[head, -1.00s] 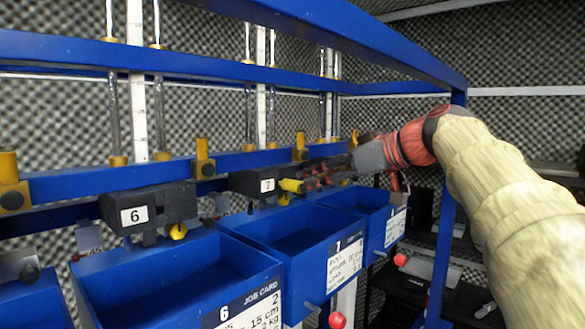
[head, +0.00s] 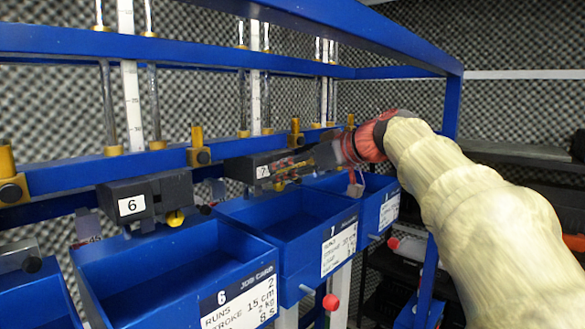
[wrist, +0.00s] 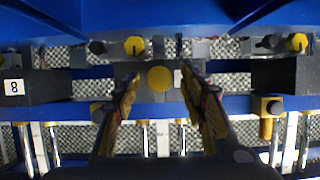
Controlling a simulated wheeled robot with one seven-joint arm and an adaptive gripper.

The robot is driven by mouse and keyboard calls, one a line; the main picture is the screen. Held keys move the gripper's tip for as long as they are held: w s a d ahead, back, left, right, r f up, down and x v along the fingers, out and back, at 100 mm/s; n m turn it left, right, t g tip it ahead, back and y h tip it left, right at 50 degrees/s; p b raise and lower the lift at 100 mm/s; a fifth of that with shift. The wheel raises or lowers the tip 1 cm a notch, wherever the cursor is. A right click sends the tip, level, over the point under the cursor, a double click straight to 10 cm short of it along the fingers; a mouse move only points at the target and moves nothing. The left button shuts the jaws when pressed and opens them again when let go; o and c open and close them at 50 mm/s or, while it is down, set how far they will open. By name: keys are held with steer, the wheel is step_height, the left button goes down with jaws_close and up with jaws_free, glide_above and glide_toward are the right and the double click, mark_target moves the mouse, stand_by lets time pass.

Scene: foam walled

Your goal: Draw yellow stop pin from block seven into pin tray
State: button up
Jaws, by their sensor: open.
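Block seven (head: 262,171) is a dark block with a white "7" label on the blue rail. The yellow stop pin (wrist: 160,79) shows end-on as a round yellow head at the middle block in the wrist view. My gripper (wrist: 160,72) is open, with one finger on each side of the pin head; I cannot tell whether they touch it. In the head view my gripper (head: 288,171) is at the right front of block seven and largely hides the pin. I cannot identify the pin tray for certain.
Block six (head: 147,202) is to the left, with a yellow knob (head: 175,218) beneath. Blue open bins with job cards, such as bin six (head: 248,262), hang below the blocks. A blue frame post (head: 451,108) stands near my arm. Dark shelves (head: 390,285) are at right.

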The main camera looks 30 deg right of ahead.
steer(key=shift+c, duration=0.6)
jaws_close()
steer(key=shift+s, duration=0.1)
steer(key=s+d+b, duration=0.5)
steer(key=s+b, duration=0.1)
steer(key=s, duration=0.6)
steer(key=shift+s, duration=0.15)
stand_by(2.4)
stand_by(0.4)
